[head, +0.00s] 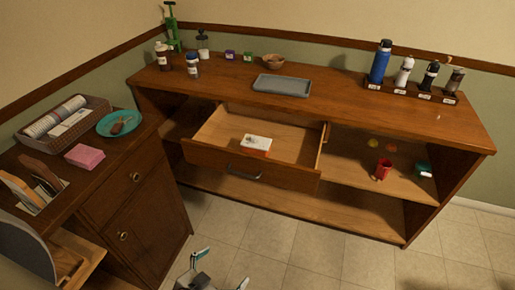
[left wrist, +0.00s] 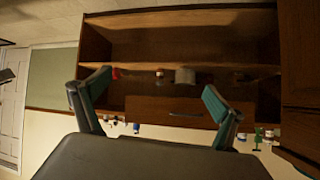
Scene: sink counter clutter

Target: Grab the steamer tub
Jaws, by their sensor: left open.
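I cannot single out a steamer tub for certain. A small grey object (left wrist: 185,75), perhaps a tub, shows in the inverted left wrist view by the shelf opening. It is too dim to identify, and I cannot match it in the head view. My left gripper (head: 221,268) is at the bottom of the head view, in front of the counter unit and over the floor. In the left wrist view my left gripper (left wrist: 145,92) has its teal-tipped fingers wide apart with nothing between them.
The long counter (head: 340,105) has an open drawer (head: 215,135) holding a white-and-red box (head: 257,142). A red cup (head: 383,169) stands on the right shelf. Bottles and a grey tray (head: 283,86) stand on top. A side cabinet (head: 130,205) is left; floor in front is clear.

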